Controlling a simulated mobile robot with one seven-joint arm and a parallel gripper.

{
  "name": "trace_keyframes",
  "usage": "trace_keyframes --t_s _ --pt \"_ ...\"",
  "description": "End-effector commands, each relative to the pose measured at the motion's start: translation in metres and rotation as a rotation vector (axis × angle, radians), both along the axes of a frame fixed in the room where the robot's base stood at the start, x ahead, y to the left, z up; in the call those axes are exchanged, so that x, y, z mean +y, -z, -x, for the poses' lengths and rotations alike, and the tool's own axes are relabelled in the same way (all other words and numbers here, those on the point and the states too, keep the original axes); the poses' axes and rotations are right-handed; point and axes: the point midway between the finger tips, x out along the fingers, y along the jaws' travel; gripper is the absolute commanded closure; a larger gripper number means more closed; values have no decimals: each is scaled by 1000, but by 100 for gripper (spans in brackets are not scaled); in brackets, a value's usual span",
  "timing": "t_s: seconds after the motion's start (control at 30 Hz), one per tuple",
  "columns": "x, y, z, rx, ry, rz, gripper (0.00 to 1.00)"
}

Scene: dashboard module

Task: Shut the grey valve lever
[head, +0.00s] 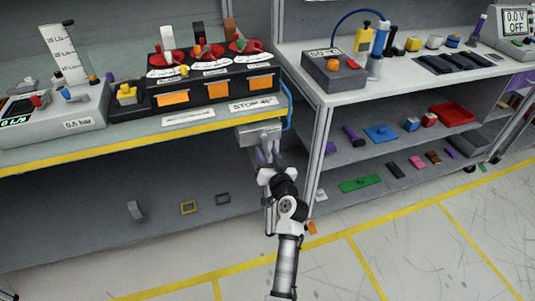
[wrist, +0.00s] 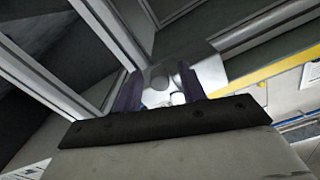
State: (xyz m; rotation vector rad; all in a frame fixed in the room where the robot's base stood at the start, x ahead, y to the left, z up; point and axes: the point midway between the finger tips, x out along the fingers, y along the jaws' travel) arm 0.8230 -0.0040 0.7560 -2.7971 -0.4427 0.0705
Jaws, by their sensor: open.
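My gripper (head: 268,154) is at the front edge of the left bench, just below a light grey block (head: 252,135) fixed under the edge. In the wrist view my gripper (wrist: 161,88) has its two dark purple fingers apart. A pale grey rounded part (wrist: 160,76) shows between the fingers, in front of a grey plate (wrist: 208,74). It looks like the valve lever on its block, but I cannot tell its exact angle or whether the fingers touch it. In the head view my gripper partly hides this part.
A blue hose (head: 289,108) runs beside the grey block. Above stands a black unit (head: 215,90) with orange fronts and a "STOP 40°" label (head: 253,104). A white upright (head: 316,150) of the right bench stands close right of my gripper.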

Motion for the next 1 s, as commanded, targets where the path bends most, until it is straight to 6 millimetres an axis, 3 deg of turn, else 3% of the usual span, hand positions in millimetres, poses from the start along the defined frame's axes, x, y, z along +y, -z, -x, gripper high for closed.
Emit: trace_keyframes --t_s 0.2,0.53,1.0 --pt "0 0 0 0 0 0 59" --pt "0 0 0 0 0 -1 100" --pt "5 -1 2 35 1 -109 100"
